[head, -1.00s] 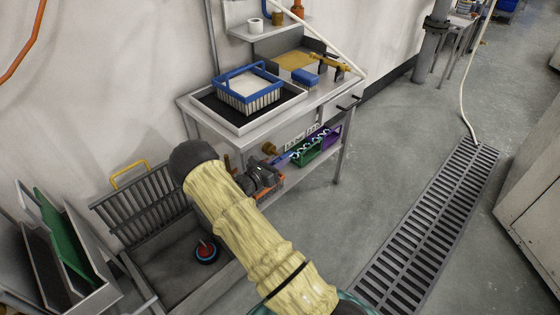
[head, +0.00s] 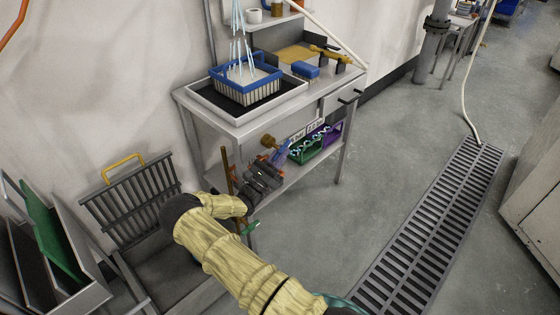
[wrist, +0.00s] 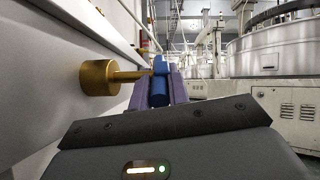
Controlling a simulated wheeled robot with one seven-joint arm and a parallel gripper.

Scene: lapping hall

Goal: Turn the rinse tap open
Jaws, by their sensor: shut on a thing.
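The rinse tap has a brass body (wrist: 98,78) on the white panel at left in the wrist view, with a thin stem reaching to a blue lever (wrist: 161,92). In the head view the brass body (head: 268,140) shows under the bench's front edge. My gripper (wrist: 160,78) has its purplish fingers on both sides of the blue lever and is shut on it. In the head view my gripper (head: 281,155) hides most of the lever. Pale blue water streams (head: 237,42) fall into a blue-rimmed basket (head: 247,92) on the bench.
The basket stands in a white-rimmed tray (head: 205,108) on the bench. Green and purple crates (head: 305,152) sit on the shelf below, close to my gripper. A sink with a rack (head: 130,200) is at left. The floor beside the drain grate is clear.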

